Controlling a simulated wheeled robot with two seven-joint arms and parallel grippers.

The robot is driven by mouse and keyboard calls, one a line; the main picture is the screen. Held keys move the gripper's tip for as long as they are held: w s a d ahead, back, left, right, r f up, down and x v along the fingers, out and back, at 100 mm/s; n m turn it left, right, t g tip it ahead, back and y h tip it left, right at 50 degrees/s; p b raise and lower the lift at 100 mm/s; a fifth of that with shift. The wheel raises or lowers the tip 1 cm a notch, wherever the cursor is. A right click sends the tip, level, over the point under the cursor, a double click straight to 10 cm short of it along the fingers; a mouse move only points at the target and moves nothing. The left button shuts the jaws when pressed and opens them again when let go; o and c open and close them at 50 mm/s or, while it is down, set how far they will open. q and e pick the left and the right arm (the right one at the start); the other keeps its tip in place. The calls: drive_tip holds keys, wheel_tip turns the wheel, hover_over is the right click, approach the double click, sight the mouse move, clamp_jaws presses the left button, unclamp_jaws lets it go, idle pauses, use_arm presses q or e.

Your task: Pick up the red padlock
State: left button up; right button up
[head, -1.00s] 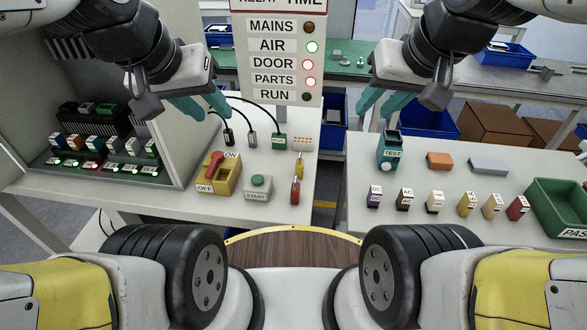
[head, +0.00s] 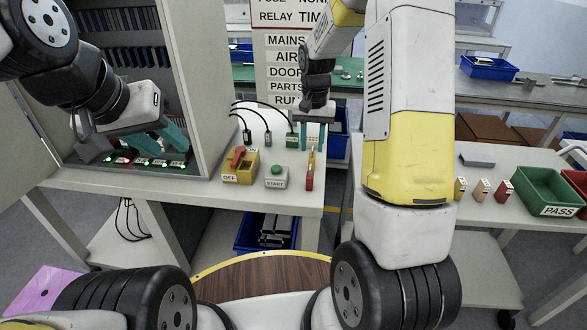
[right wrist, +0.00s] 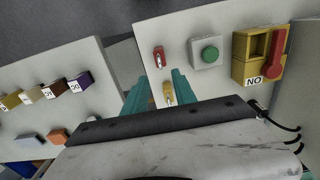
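The red padlock (head: 309,180) is near the front right edge of the left bench. It also shows in the right wrist view (right wrist: 159,58), just beyond the fingertips and apart from them. A yellow padlock (right wrist: 168,93) lies behind it, between my right gripper's fingers as seen from the wrist. My right gripper (head: 312,137) has its teal fingers apart and empty, and points down over the back of the padlocks. The fingers also frame them in the wrist view (right wrist: 158,88). My left gripper (head: 163,136) is at the front of the open cabinet, fingers apart, holding nothing visible.
Left of the padlocks are a START button (head: 276,178) and a yellow switch box with a red handle (head: 240,166). Cabled plugs (head: 267,138) stand behind. A sign panel (head: 285,70) rises at the back. A green PASS bin (head: 547,190) stands on the right bench.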

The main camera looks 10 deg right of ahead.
sight(311, 165)
drive_tip(key=f, duration=0.8)
drive_tip(key=shift+s+a, duration=0.2)
drive_tip(key=shift+s, duration=0.1)
clamp_jaws()
idle(1.1)
